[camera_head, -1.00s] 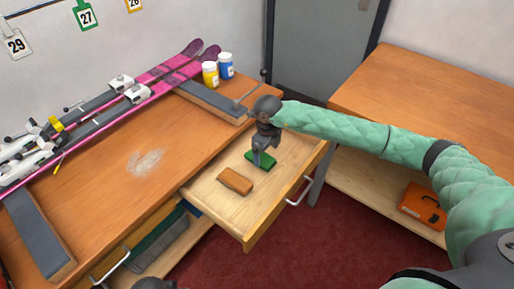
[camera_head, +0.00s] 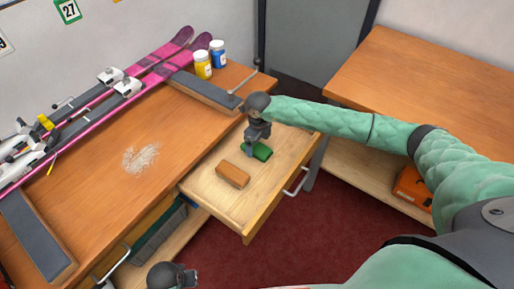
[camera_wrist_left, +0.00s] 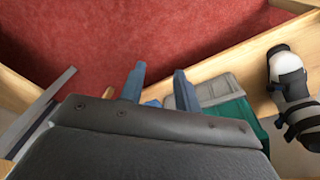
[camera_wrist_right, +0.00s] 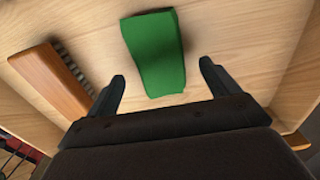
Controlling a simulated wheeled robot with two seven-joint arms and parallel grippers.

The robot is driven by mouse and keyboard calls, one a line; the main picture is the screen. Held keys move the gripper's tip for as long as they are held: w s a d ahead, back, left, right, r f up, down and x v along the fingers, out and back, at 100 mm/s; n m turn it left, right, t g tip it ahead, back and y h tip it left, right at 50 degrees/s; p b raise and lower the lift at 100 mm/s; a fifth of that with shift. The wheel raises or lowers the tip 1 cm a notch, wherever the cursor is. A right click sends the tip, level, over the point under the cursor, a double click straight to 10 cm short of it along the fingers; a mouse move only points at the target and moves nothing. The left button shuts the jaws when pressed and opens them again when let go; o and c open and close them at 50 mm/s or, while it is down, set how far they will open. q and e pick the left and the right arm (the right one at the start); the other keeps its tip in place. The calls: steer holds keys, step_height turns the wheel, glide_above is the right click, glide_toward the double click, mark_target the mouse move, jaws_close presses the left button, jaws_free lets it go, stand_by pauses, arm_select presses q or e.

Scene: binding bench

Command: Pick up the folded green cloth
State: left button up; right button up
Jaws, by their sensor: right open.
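The folded green cloth (camera_head: 262,151) lies flat in the open wooden drawer (camera_head: 215,205), near its back right part. My right gripper (camera_head: 251,150) points down over it and hides part of it. In the right wrist view the cloth (camera_wrist_right: 155,50) lies ahead of and partly between the two spread fingers (camera_wrist_right: 162,73), with wood showing on both sides. Whether the fingers reach down to its height I cannot tell. My left gripper (camera_wrist_left: 158,76) is open and empty over the shelf and red floor, low in the head view (camera_head: 175,277).
A wooden brush (camera_head: 233,175) lies left of the cloth in the drawer; its bristles show in the right wrist view (camera_wrist_right: 68,65). An orange box (camera_head: 411,187) is on the shelf at right.

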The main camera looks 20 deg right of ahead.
arm_select(q)
steer(key=shift+f+p, duration=0.35)
steer(key=shift+f, duration=1.9)
arm_select(e)
steer(key=shift+f, duration=1.4)
arm_select(q)
steer(key=shift+w+a, duration=0.1)
arm_select(e)
steer(key=c, duration=1.1)
steer(key=shift+o, duration=0.2)
steer(key=shift+w, duration=0.1)
